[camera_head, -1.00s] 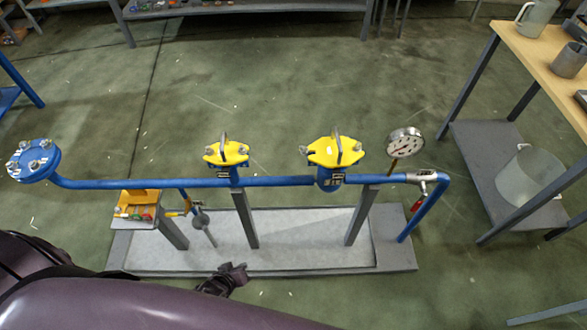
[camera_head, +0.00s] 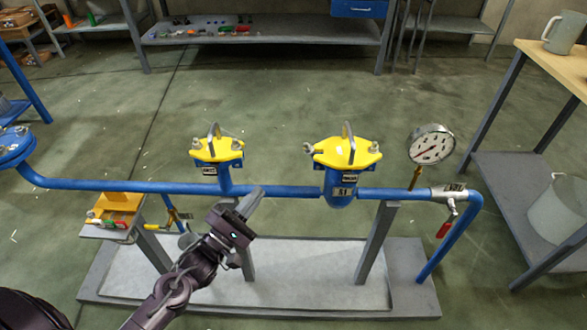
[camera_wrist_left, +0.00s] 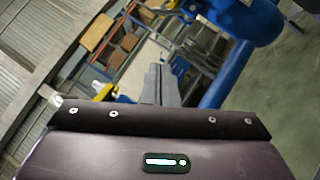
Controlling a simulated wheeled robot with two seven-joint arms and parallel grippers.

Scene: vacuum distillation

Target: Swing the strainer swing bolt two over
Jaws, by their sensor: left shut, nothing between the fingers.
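Two vessels with yellow lids stand on the blue pipe in the head view. The right vessel (camera_head: 340,185) has a yellow lid (camera_head: 335,153) with an upright grey handle, and swing bolts at its rim, one at the left (camera_head: 309,147) and one at the right (camera_head: 374,147). I cannot tell which bolt is number two. The left vessel has a smaller yellow lid (camera_head: 216,152) with bolts at its sides. My left gripper (camera_head: 250,202) is shut and empty, in front of the pipe below and right of the left vessel. Its closed fingers also show in the left wrist view (camera_wrist_left: 153,85). My right gripper is out of view.
A pressure gauge (camera_head: 431,144) and a red-handled valve (camera_head: 447,222) stand at the pipe's right. A small stand (camera_head: 103,232) with coloured parts is at the left. A wooden-topped table (camera_head: 560,68) borders the right side.

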